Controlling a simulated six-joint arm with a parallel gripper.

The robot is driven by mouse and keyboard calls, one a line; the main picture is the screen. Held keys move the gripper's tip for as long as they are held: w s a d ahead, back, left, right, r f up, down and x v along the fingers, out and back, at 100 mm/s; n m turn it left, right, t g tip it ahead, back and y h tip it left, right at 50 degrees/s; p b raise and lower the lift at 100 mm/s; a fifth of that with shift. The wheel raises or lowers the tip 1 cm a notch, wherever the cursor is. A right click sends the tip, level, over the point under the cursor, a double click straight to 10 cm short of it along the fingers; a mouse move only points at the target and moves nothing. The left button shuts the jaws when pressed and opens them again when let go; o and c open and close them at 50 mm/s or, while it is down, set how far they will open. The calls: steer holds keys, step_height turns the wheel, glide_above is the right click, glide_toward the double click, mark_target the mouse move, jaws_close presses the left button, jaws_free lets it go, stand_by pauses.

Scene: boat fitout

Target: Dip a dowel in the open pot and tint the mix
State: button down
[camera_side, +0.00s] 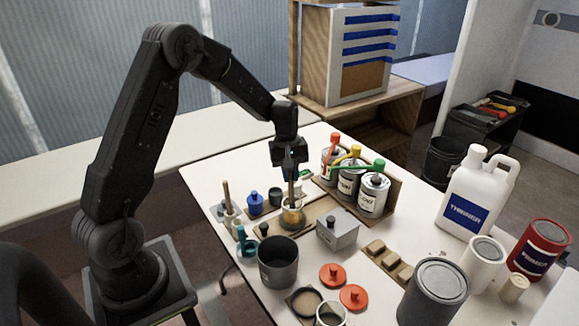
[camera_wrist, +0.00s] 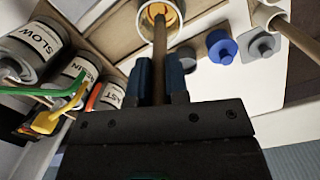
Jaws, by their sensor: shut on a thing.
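My gripper (camera_side: 290,172) is shut on a wooden dowel (camera_side: 291,194) and holds it roughly upright on the white table. In the wrist view the dowel (camera_wrist: 159,60) runs out between the blue-grey fingers of my gripper (camera_wrist: 161,80). Its far end reaches into the open pot (camera_side: 293,215), a small clear pot with an amber mix. In the wrist view the pot's round mouth (camera_wrist: 176,12) shows at the top edge, and the dowel's tip is inside it. A second dowel (camera_side: 227,195) stands in a pale holder (camera_side: 231,213) to the left.
Cans with red, yellow and green pump tops (camera_side: 374,192) stand in a wooden rack behind right. A white thinner jug (camera_side: 478,198) stands far right.

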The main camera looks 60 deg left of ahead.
mark_target(291, 184)
steer(key=shift+d+f, duration=0.15)
steer(key=shift+f, duration=0.75)
steer(key=shift+d+f, duration=0.1)
steer(key=shift+f, duration=0.8)
steer(key=shift+a+r, duration=0.15)
steer(key=shift+r, duration=1.15)
steer(key=shift+a+r, duration=0.2)
steer(key=shift+r, duration=1.15)
steer(key=shift+a+r, duration=0.15)
steer(key=shift+r, duration=1.25)
